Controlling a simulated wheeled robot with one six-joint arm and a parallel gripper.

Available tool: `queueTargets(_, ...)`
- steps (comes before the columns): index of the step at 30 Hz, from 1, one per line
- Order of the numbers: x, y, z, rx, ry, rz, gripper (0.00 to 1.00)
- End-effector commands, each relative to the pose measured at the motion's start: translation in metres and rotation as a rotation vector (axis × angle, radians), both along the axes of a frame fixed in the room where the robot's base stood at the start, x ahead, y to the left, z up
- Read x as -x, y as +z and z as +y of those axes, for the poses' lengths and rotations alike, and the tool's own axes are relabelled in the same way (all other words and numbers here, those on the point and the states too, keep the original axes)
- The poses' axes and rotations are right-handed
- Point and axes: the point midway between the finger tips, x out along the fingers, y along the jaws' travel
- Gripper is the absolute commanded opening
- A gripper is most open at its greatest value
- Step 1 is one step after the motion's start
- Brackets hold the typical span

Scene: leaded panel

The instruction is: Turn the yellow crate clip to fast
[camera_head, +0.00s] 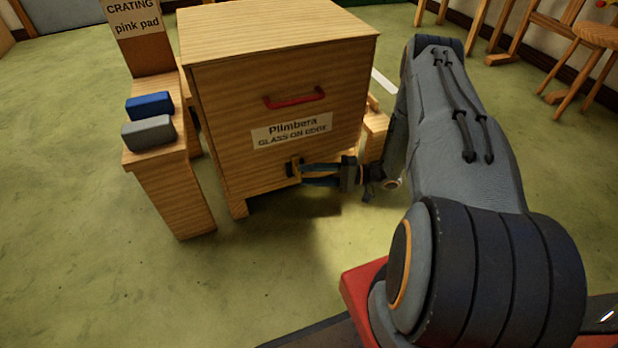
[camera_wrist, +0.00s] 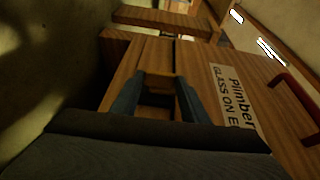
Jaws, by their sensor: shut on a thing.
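The wooden crate (camera_head: 225,120) stands upright, with a printed label and a red handle (camera_head: 294,98) on its front. My gripper (camera_head: 303,172) reaches in from the right, low on that front below the label. Its fingers are shut on the small yellow crate clip (camera_head: 295,166), which is mostly hidden by the fingertips. In the wrist view, my gripper (camera_wrist: 160,80) has its two fingers a little apart against the crate front (camera_wrist: 215,105), with a brownish piece between them. The clip's exact angle is hard to tell.
A wooden bench (camera_head: 165,190) left of the crate bears a blue block (camera_head: 150,105) and a grey block (camera_head: 148,132). A sign reading "CRATING pink pad" (camera_head: 138,20) stands behind it. Wooden easels and a stool (camera_head: 600,38) are at the back right. The green floor in front is clear.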

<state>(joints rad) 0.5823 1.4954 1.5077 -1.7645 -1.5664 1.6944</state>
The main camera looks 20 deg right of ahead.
Motion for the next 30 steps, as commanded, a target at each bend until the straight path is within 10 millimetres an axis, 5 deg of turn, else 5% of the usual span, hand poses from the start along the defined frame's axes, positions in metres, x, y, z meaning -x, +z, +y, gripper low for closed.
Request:
queueTargets(19,-0.0023,-0.0016,-0.0005,-0.047,-0.005,-0.001,0.18)
queueTargets(20,-0.0023,-0.0016,-0.0005,-0.047,-0.005,-0.001,0.44)
queueTargets(22,-0.0022,-0.0015,-0.0005,-0.047,-0.005,-0.001,0.56)
queueTargets(30,-0.0012,-0.0016,-0.0003,-0.048,-0.003,-0.001,0.59)
